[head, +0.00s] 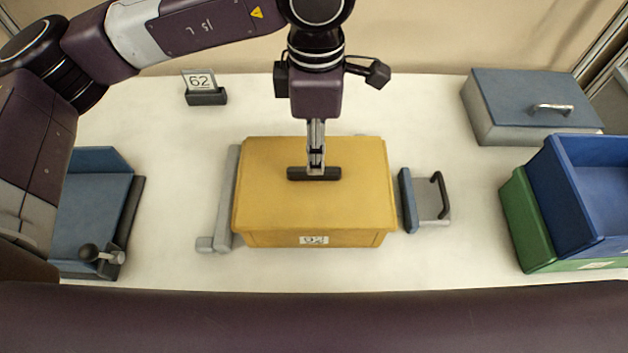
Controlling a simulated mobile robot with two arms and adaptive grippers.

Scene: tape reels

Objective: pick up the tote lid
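The yellow tote lid (270,200) lies flat on top of the yellow tote (270,239) in the middle of the table, with no gap visible between them. A dark bar handle (297,174) sits in the middle of the lid. My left gripper (316,172) points straight down with its fingertips at the middle of this handle. The fingers look narrow from here, one behind the other, so I cannot tell whether they close on the bar. My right gripper is not in view.
A grey rail (229,185) stands left of the tote and a blue-grey clamp with a black handle (407,200) right of it. A "62" sign (200,82), a blue tray (95,205), a grey lidded box (525,100) and stacked blue (570,205) and green (518,220) bins surround it.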

